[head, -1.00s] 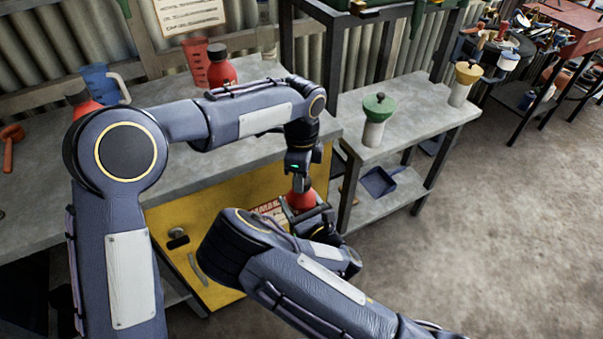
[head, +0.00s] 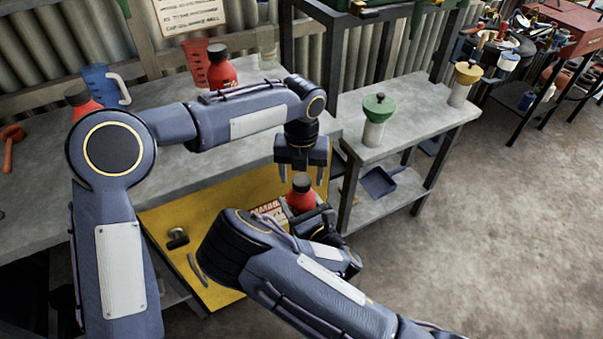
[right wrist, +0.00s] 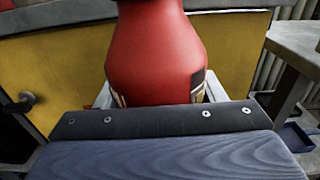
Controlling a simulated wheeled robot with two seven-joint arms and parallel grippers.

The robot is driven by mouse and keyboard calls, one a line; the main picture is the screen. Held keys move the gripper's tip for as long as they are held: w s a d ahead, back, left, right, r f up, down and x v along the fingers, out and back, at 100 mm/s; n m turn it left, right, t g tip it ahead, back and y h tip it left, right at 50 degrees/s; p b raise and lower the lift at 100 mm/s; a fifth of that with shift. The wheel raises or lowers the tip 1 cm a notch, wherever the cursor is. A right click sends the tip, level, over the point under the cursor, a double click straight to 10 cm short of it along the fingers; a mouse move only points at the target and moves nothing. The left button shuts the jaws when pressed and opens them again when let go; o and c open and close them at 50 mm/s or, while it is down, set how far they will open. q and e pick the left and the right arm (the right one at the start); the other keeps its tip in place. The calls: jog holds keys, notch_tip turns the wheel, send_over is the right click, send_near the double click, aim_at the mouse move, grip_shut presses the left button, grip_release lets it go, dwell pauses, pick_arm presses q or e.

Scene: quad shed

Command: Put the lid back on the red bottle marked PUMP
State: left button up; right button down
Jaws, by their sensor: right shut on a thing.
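A red bottle (head: 301,197) stands upright in front of the yellow panel, with a dark lid (head: 302,181) on its top. My right gripper (head: 312,214) is shut on the bottle's body. The right wrist view shows the red bottle (right wrist: 158,55) close up between the fingers; its top is out of that picture and only a sliver of its label shows. My left gripper (head: 303,175) points down just above the lid. Its fingers are apart and empty, clear of the lid. No PUMP marking is readable.
Two other red bottles with dark tops, one at the back (head: 221,72) and one at the left (head: 83,101), stand on the grey bench (head: 165,158). A blue jug (head: 101,84) is beside the left one. A green-topped container (head: 376,118) stands on the right-hand table (head: 415,130).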

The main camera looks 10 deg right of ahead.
pick_arm(q)
notch_tip(320, 180, up, 12)
dwell(0.6)
dwell(0.5)
